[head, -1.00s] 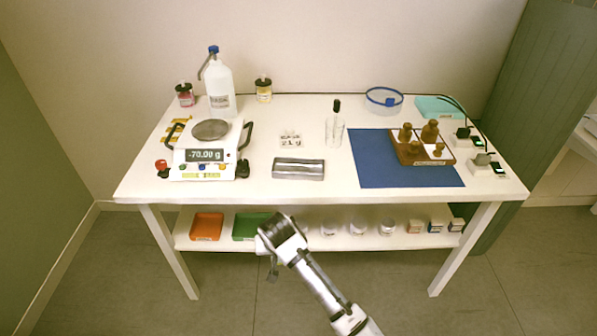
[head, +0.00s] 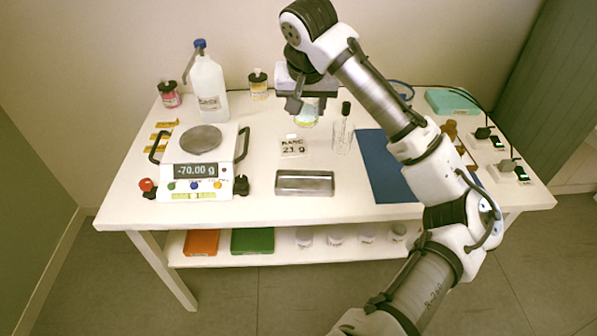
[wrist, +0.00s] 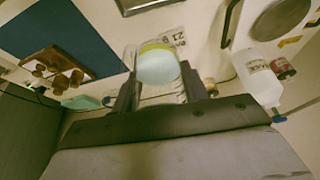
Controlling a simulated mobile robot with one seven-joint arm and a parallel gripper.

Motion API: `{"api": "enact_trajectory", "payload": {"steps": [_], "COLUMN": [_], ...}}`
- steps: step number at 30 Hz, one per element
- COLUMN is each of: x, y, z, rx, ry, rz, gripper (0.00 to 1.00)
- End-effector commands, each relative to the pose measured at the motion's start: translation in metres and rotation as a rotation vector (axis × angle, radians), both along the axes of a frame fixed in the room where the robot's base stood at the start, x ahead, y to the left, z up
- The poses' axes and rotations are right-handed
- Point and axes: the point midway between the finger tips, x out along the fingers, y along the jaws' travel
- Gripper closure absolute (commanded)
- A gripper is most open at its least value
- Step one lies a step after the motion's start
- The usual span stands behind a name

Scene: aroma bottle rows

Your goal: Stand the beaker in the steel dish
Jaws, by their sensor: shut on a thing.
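My gripper (head: 305,100) is shut on a clear beaker (head: 308,117) with a yellow band, above the back middle of the table. In the wrist view the beaker (wrist: 158,68) sits between the two dark fingers, and its round end looks pale blue. In the head view the gripper hides much of it. A shallow rectangular steel dish (head: 304,182) lies near the front middle of the table, apart from the beaker. Its edge shows at the top of the wrist view (wrist: 145,5).
A white label card (head: 292,148) stands behind the dish. A clear glass cylinder with a dark-topped item (head: 343,132) is right of the beaker. A balance (head: 195,170) is left, a white bottle (head: 209,90) behind it. A blue mat (head: 385,165) lies right, partly behind my arm.

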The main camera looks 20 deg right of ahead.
Motion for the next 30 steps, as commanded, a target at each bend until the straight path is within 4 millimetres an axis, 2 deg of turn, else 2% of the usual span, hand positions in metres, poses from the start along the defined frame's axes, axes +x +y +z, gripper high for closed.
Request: {"api": "enact_trajectory", "payload": {"steps": [2,5,18,30], "x": [0.0,-0.001,-0.001,-0.001], "y": [-0.001,-0.001,-0.001,-0.001], "z": [-0.005,-0.023,-0.136,-0.184], "rx": [0.0,-0.001,0.001,-0.001], "ry": [0.002,0.004,0.003,0.003], "rz": [-0.003,-0.002,-0.001,-0.001], "gripper": [0.8,0.8,0.8,0.8]}}
